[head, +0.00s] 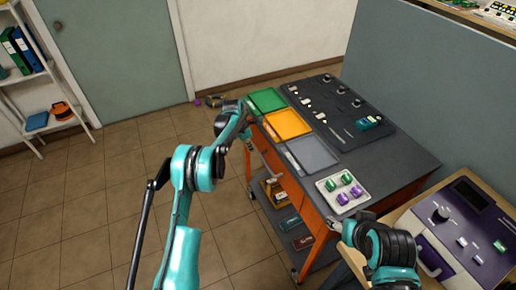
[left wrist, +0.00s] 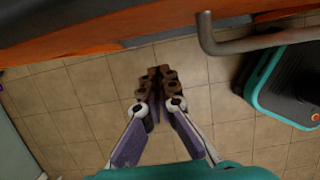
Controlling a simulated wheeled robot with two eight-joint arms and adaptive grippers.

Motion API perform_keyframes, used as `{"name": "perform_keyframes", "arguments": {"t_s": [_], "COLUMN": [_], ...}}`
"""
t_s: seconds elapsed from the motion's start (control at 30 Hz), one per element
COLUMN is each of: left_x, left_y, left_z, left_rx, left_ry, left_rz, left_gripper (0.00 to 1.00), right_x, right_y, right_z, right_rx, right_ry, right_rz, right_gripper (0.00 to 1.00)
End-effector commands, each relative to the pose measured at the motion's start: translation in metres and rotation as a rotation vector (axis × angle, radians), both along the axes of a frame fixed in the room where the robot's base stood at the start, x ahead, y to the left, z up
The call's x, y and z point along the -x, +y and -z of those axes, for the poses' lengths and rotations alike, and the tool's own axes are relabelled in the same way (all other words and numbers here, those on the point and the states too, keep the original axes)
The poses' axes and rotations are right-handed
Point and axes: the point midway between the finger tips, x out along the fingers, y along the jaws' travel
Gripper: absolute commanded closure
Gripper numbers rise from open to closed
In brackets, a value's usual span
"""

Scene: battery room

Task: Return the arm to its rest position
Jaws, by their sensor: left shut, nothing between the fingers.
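My left arm (head: 190,170) comes up from the bottom of the head view and bends toward the left end of the dark-topped workbench. My left gripper (left wrist: 155,78) is shut and empty in the left wrist view, with its fingertips together over the tiled floor. In the head view it is small and partly hidden by the arm, by the bench's left end. My right arm (head: 390,245) is folded at the lower right, in front of the bench. Its fingers are too unclear to tell open or shut.
The workbench (head: 400,150) carries green (head: 267,100), orange (head: 287,123) and grey (head: 311,153) mats and a tray (head: 325,184) of green and purple pieces. An orange bench edge and metal handle (left wrist: 250,42) are close to the left gripper. Floor at left is clear.

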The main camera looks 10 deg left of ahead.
Motion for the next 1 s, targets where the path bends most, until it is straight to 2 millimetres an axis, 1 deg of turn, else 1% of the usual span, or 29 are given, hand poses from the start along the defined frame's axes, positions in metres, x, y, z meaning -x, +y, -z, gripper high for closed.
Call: {"name": "perform_keyframes", "arguments": {"t_s": [0.03, 0.2, 0.3, 0.43, 0.67, 0.77, 0.87, 0.97, 1.0], "left_x": [0.002, 0.007, 0.010, 0.012, 0.013, 0.016, 0.027, 0.048, 0.058], "left_y": [-0.001, 0.008, 0.011, 0.014, 0.016, 0.016, 0.015, 0.015, 0.015], "left_z": [-0.022, -0.060, -0.076, -0.089, -0.094, -0.103, -0.129, -0.167, -0.183], "left_rx": [0.001, 0.000, 0.000, 0.000, -0.001, -0.009, -0.032, -0.075, -0.096], "left_ry": [0.000, 0.002, 0.002, 0.002, 0.002, -0.011, -0.047, -0.107, -0.135], "left_rz": [0.002, 0.003, 0.003, 0.003, 0.004, 0.032, 0.116, 0.257, 0.322], "left_gripper": [1.00, 1.00, 1.00, 1.00, 1.00, 1.00, 1.00, 1.00, 1.00], "right_x": [0.000, 0.000, 0.000, 0.000, 0.000, 0.000, 0.000, 0.000, 0.000], "right_y": [0.000, 0.000, 0.000, 0.000, 0.000, 0.000, 0.000, 0.000, 0.000], "right_z": [-0.011, -0.025, -0.030, -0.033, -0.034, -0.034, -0.034, -0.034, -0.034], "right_rx": [0.000, 0.000, 0.000, 0.000, 0.000, 0.000, 0.000, 0.000, 0.000], "right_ry": [0.000, 0.000, 0.000, 0.000, 0.000, 0.000, 0.000, 0.000, 0.000], "right_rz": [0.000, 0.000, 0.000, 0.000, 0.000, 0.000, 0.000, 0.000, 0.000], "right_gripper": [0.41, 0.41, 0.41, 0.41, 0.41, 0.41, 0.41, 0.41, 0.41]}}
